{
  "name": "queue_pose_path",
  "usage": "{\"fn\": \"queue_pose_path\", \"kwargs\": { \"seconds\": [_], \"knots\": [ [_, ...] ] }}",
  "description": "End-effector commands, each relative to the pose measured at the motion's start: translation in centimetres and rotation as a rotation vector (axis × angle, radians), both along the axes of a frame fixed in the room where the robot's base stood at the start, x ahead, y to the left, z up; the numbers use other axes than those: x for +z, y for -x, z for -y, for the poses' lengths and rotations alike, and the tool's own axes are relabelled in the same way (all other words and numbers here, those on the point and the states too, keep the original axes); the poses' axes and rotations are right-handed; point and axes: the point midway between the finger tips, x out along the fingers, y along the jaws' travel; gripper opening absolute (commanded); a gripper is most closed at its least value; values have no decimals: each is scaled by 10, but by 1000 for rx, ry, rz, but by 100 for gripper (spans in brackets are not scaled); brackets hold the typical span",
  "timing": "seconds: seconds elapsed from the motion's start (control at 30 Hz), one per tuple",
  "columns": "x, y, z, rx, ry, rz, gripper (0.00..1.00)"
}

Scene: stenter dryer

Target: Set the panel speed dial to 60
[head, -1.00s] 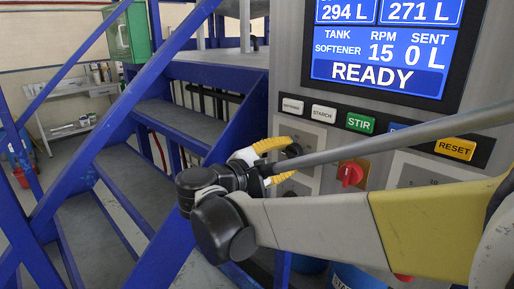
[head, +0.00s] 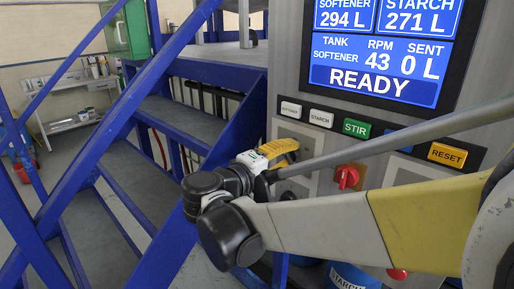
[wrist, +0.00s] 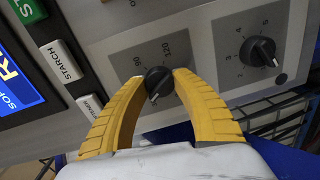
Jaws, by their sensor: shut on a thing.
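The speed dial (wrist: 158,84) is a round black knob with a pale pointer mark, on a grey plate with 90 and 120 printed beside it. My gripper (wrist: 160,79) has its two yellow fingers closed around the knob from both sides. In the head view my gripper (head: 280,150) is at the panel (head: 306,136) and hides the dial. The screen (head: 383,50) reads RPM 43, SENT 0 L and READY.
A second black knob (wrist: 258,51) with small numbers sits beside the dial. A red switch (head: 347,176) is to the right of my gripper. White, green and orange buttons, including STIR (head: 356,128) and RESET (head: 447,154), run above. Blue stairs (head: 150,150) stand at left.

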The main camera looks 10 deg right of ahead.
Motion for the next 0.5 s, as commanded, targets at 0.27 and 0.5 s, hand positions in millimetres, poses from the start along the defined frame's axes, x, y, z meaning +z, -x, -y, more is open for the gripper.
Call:
{"fn": "queue_pose_path", "kwargs": {
  "seconds": [0.27,0.5],
  "knots": [
    [2,-1,0,2,-146,207,3],
    [3,0,0,2,-252,354,3]
  ]
}}
